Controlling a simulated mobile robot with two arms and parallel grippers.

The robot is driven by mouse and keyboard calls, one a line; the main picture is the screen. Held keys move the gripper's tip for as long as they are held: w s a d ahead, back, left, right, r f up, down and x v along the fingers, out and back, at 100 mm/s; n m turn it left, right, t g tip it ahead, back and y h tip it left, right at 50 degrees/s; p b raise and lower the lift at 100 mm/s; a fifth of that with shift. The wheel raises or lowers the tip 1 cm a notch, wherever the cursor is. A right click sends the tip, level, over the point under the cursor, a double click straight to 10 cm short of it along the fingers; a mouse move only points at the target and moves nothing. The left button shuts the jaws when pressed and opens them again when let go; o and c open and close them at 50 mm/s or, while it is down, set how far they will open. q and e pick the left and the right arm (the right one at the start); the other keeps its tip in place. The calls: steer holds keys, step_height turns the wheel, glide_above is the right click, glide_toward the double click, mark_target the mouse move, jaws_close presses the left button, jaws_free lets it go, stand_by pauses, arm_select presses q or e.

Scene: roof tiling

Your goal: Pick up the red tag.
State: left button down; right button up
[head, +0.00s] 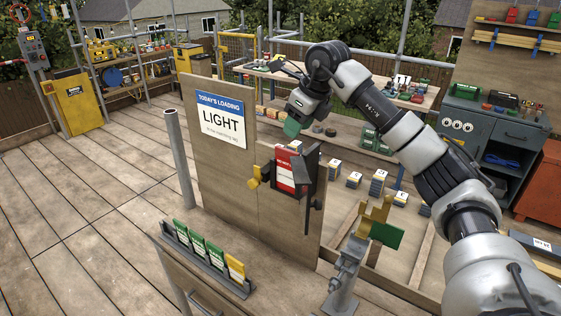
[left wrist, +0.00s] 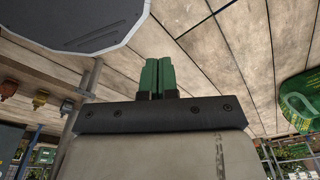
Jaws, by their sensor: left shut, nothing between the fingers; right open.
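A red tag (head: 284,172) with white markings sits in a dark holder on the wooden board right of the "LIGHT" sign. Part of it is hidden by the holder's dark edge. My right gripper (head: 291,127) comes in from the right and hangs above the holder, apart from the tag. It is open and empty, with a green fingertip pointing down; its other finger is hard to make out. My left gripper (left wrist: 157,76) shows only in the left wrist view, its two green fingers shut together with nothing between them. The tag is not visible there.
A rack with several green tags and a yellow tag (head: 236,267) stands in front of the board. A grey post with a yellow clamp (head: 374,215) and a green plate (head: 387,235) stands to the right. A grey pipe (head: 180,158) rises at left.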

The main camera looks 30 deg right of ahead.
mark_target(287, 149)
arm_select(q)
steer(key=s+g, duration=0.1)
steer(key=s, duration=0.5)
arm_select(e)
steer(key=shift+s+a+f+p, duration=0.1)
steer(key=shift+a+f+p, duration=0.1)
steer(key=shift+f, duration=0.4)
steer(key=shift+s+a+f+p, duration=0.1)
steer(key=shift+a+f+p, duration=0.05)
steer(key=shift+f, duration=0.45)
steer(key=p+x, duration=0.1)
steer(key=x, duration=0.1)
steer(key=p+x, duration=0.1)
steer(key=x, duration=0.1)
steer(key=shift+w+a+f+p, duration=0.1)
steer(key=shift+w+f+p, duration=0.05)
steer(key=shift+w+p, duration=0.3)
steer(key=shift+f, duration=0.4)
steer(key=shift+w+f, duration=0.1)
steer(key=shift+f, duration=0.1)
steer(key=shift+w+f, duration=0.1)
steer(key=shift+c, duration=0.6)
arm_select(q)
steer(key=w+r, duration=0.1)
steer(key=r, duration=0.1)
steer(key=w+r, duration=0.1)
steer(key=r, duration=0.1)
steer(key=shift+w, duration=0.15)
arm_select(e)
jaws_close()
